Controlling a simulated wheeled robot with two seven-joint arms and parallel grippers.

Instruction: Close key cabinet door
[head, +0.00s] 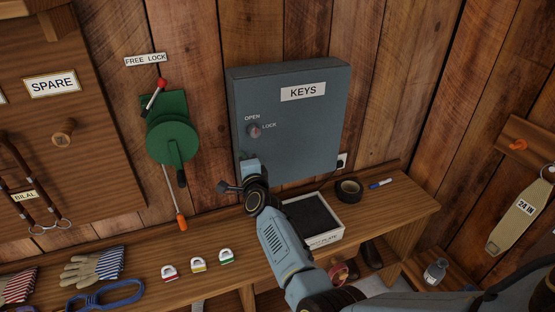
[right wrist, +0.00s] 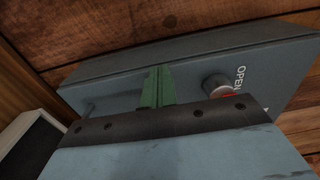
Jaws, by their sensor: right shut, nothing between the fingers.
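The grey-blue key cabinet (head: 290,120) hangs on the plank wall above the bench, with a KEYS label on its door. The door looks flush with the box, with no gap that I can see. A round knob (head: 254,131) with a red mark sits at the door's left, beside the words OPEN and LOCK; it also shows in the right wrist view (right wrist: 215,87). My right gripper (head: 250,168) is at the door's lower left, below the knob. Its green fingers (right wrist: 157,88) are shut and empty, in front of the door; contact is unclear. My left gripper is out of view.
A green lever device (head: 173,141) is on the wall left of the cabinet. The bench (head: 400,205) below bears a dark-lined tray (head: 328,237), black tape (head: 348,191), a blue marker (head: 380,184), small padlocks (head: 198,264) and gloves (head: 93,268).

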